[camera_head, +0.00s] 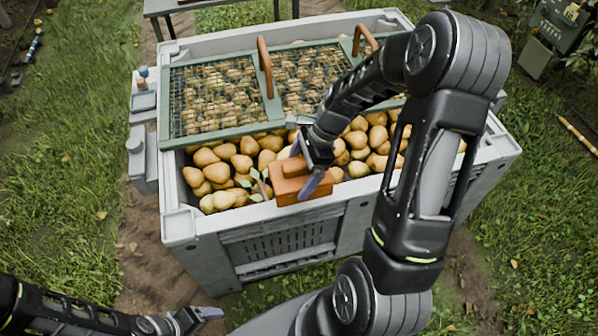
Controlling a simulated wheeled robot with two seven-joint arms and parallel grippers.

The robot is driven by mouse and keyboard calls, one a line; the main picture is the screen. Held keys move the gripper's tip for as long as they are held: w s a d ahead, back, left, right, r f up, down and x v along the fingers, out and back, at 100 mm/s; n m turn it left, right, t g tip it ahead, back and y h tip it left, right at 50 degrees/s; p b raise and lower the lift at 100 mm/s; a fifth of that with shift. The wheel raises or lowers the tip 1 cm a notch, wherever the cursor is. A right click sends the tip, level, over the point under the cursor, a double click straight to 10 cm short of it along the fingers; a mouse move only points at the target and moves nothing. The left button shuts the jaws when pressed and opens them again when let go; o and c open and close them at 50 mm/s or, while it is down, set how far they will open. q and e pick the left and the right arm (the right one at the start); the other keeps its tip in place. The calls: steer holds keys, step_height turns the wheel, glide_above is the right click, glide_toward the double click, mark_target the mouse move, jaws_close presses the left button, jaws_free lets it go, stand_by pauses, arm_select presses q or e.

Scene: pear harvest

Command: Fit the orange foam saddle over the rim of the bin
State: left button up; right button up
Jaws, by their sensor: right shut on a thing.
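The orange foam saddle (286,187) is at the near rim of the grey bin (200,222), close to the middle of that side. My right gripper (305,172) is shut on the saddle from above, with its purple-grey fingertips at either side of the upper part. I cannot tell whether the saddle is seated on the rim or held just above it. My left gripper (205,314) is low at the bottom left, in front of the bin and away from it. Its fingertips are small in view, and I cannot tell whether they are open.
Pears (225,165) fill the bin up to near the rim. Green-framed mesh lids (215,95) with brown handles cover the far half. A grey table (165,8) stands behind, and a green box (560,22) is at the upper right. Grass lies around the bin.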

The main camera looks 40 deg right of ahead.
steer(key=shift+f, duration=0.1)
step_height(320, 180, down, 7)
steer(key=b, duration=0.7)
steer(key=shift+f+b, duration=1.5)
steer(key=shift+f, duration=1.2)
steer(key=shift+f, duration=0.3)
steer(key=o, duration=1)
steer(key=shift+o, duration=0.2)
